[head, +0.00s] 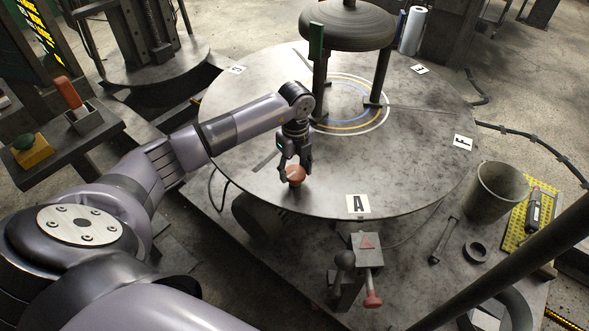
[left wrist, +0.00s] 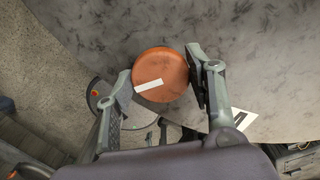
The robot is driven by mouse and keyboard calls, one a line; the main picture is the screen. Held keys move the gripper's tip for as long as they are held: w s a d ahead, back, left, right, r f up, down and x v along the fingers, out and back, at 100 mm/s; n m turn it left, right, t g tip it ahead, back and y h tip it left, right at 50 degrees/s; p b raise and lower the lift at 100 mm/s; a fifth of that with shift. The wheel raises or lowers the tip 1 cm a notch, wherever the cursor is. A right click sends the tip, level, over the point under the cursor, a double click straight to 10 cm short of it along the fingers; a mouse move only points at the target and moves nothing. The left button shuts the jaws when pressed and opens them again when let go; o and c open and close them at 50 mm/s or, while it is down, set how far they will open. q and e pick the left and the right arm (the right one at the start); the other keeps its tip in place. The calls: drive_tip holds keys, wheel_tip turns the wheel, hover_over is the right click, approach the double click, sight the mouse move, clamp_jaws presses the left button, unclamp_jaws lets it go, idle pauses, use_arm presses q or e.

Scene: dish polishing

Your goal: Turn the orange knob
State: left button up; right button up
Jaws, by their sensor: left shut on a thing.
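The orange knob (head: 296,174) is a round cap with a white stripe near the front edge of the round metal table (head: 240,185). It shows large in the left wrist view (left wrist: 160,75), with the white stripe running from its left side toward its middle. My left gripper (head: 294,170) points down over it, one finger on each side. The gripper (left wrist: 160,78) is shut on the knob. What lies under the knob is hidden. My right gripper is not in view.
A white card marked A (head: 358,204) lies at the table's front edge. A dark round-topped stand (head: 348,28) rises behind. A lever box with a red-tipped handle (head: 367,250) stands below the front edge. A bucket (head: 495,190) stands at right. The table around the knob is clear.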

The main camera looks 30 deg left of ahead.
sight(296, 171)
use_arm(q)
drive_tip(key=m+b, duration=0.2)
drive_tip(key=m, duration=0.4)
drive_tip(key=shift+w+f+b, duration=0.1)
drive_tip(key=shift+b, duration=0.25)
drive_tip(key=m+b, duration=0.1)
drive_tip(key=m, duration=0.3)
drive_tip(key=shift+d+b, duration=0.1)
drive_tip(key=shift+b, duration=0.3)
drive_tip(key=shift+m, duration=0.4)
drive_tip(key=o, duration=1.2)
drive_tip(key=shift+c, duration=0.2)
wheel_tip(296, 171, up, 12)
